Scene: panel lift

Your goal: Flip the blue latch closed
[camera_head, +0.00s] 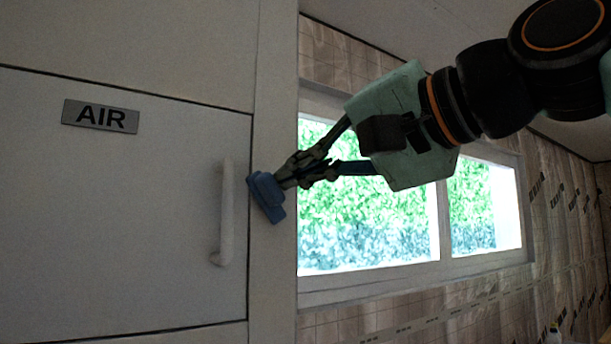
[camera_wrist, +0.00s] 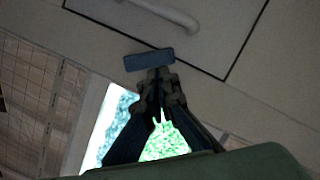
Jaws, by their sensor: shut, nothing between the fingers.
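The blue latch (camera_head: 266,196) is on the white cabinet frame, just right of the door's edge and handle. In the head view it is tilted, its upper end leaning left. It also shows in the wrist view (camera_wrist: 149,60) as a blue bar right beyond the fingertips. My gripper (camera_head: 288,180) is shut and empty, with its fingertips at the right side of the latch. In the wrist view the fingertips (camera_wrist: 156,74) meet at the latch's near edge. I cannot tell whether they touch it or are slightly apart.
The white door (camera_head: 120,220) bears an AIR sign (camera_head: 100,116) and a vertical white handle (camera_head: 226,213) left of the latch. The door looks flush with the frame. A window (camera_head: 370,225) and a tiled wall (camera_head: 560,240) lie behind my arm.

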